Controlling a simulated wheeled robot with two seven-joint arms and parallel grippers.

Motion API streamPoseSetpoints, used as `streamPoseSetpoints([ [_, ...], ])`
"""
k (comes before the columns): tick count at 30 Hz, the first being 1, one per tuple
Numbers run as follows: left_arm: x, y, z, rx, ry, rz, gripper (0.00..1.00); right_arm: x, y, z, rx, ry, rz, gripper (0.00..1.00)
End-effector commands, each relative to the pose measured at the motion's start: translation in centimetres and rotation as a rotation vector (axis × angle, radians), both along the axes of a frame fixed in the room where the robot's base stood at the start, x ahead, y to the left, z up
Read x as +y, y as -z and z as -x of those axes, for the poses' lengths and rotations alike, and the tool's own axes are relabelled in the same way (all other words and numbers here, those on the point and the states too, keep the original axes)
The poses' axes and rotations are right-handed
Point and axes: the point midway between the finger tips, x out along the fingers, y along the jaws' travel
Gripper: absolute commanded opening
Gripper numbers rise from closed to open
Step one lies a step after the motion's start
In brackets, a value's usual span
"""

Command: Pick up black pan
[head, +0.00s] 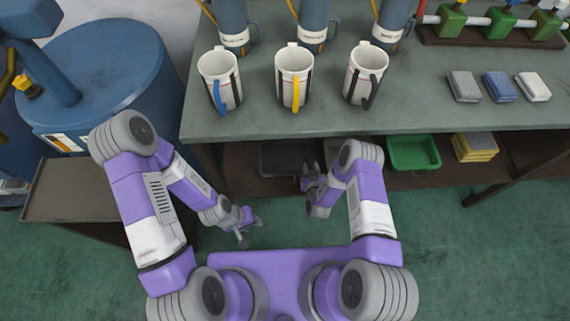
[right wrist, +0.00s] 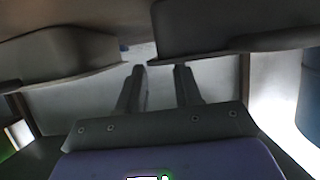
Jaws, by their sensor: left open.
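The black pan (head: 283,160) lies on the low shelf under the workbench in the head view, partly hidden by the bench edge. My right gripper (head: 308,182) is low in front of the shelf, just right of the pan's front edge; I cannot tell whether they touch. In the right wrist view its two fingers (right wrist: 157,80) stand apart with nothing held between them. Dark rounded bodies fill the top of that view, and I cannot tell which is the pan. My left gripper (head: 248,228) is open and empty over the green floor, away from the shelf.
A green bin (head: 413,153) and a stack of yellow boxes (head: 475,147) sit further right on the shelf. White mugs (head: 294,75) stand on the workbench (head: 430,110) above. A blue drum (head: 95,75) and brown table (head: 65,195) are at left.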

Motion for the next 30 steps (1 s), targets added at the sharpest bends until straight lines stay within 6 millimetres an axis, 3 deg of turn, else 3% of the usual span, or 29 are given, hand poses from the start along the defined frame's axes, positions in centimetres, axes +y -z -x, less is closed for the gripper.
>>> streamPoseSetpoints([
  [12,0.0,2.8,0.0,0.000,0.000,0.000,0.43,0.3,2.1,-4.5,-0.001,0.000,-0.001,0.34],
  [21,0.0,2.8,0.0,0.000,0.000,0.000,0.43,0.3,2.0,-5.0,0.001,0.000,-0.001,0.34],
  [28,0.0,2.8,0.0,0.000,0.000,0.000,0.43,0.3,2.0,-5.0,0.001,0.000,-0.001,0.00],
  [30,0.0,2.8,0.0,0.000,0.000,0.000,0.43,0.3,2.0,-4.9,0.001,0.000,-0.001,0.00],
])
